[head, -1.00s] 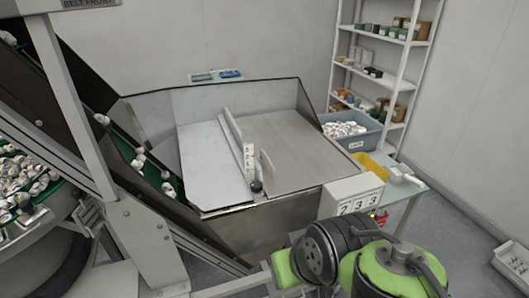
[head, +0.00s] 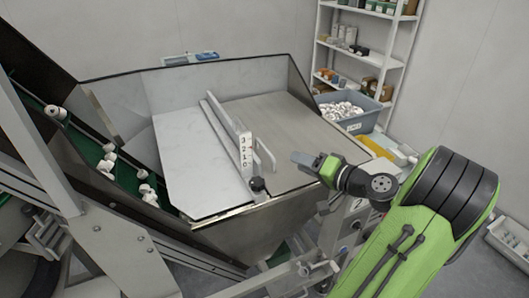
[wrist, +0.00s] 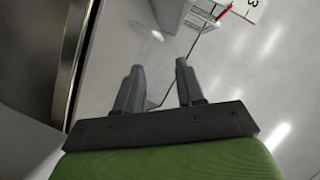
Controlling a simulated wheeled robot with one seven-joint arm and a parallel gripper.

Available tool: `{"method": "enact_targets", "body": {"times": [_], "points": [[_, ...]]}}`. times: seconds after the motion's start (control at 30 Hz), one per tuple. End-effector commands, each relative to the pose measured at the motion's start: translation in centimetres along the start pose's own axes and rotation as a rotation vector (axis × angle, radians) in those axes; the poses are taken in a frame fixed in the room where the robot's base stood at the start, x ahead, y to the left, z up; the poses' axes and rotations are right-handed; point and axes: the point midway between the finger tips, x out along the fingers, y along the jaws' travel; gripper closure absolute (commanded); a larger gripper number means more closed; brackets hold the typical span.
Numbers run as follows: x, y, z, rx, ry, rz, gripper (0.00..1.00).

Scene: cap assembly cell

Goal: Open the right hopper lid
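The right hopper lid (head: 270,122) is a brushed-metal panel lying flat over the right part of the hopper (head: 308,197). Its pale upright bar handle (head: 265,148) stands near the front left of the lid. My gripper (head: 300,158) is to the right of the handle, apart from it, near the lid's front right edge. In the wrist view my gripper (wrist: 158,70) shows two dark fingers spread apart with nothing between them. The handle does not show in the wrist view.
A lighter left panel (head: 195,160) and a divider with a numbered scale (head: 246,150) and black knob (head: 257,184) adjoin the lid. A blue-grey bin of white caps (head: 350,108) and a shelf (head: 372,45) stand behind right. A conveyor with caps (head: 120,165) runs at left.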

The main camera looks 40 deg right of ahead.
Motion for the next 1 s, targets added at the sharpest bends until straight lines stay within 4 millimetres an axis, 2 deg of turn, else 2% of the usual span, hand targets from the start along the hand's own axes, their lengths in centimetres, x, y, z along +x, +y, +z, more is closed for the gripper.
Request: {"method": "enact_targets", "body": {"times": [0.03,0.3,0.5,0.83,1.0], "points": [[1.4,0.0,0.2,-0.001,-0.006,-0.004,0.62],[8.2,0.1,0.2,-0.002,-0.006,-0.003,0.62],[11.5,0.1,0.2,0.0,-0.004,0.0,0.62],[12.2,0.0,0.1,0.001,-0.003,0.002,0.62],[12.1,0.0,0.1,0.001,-0.003,0.002,0.88]]}}
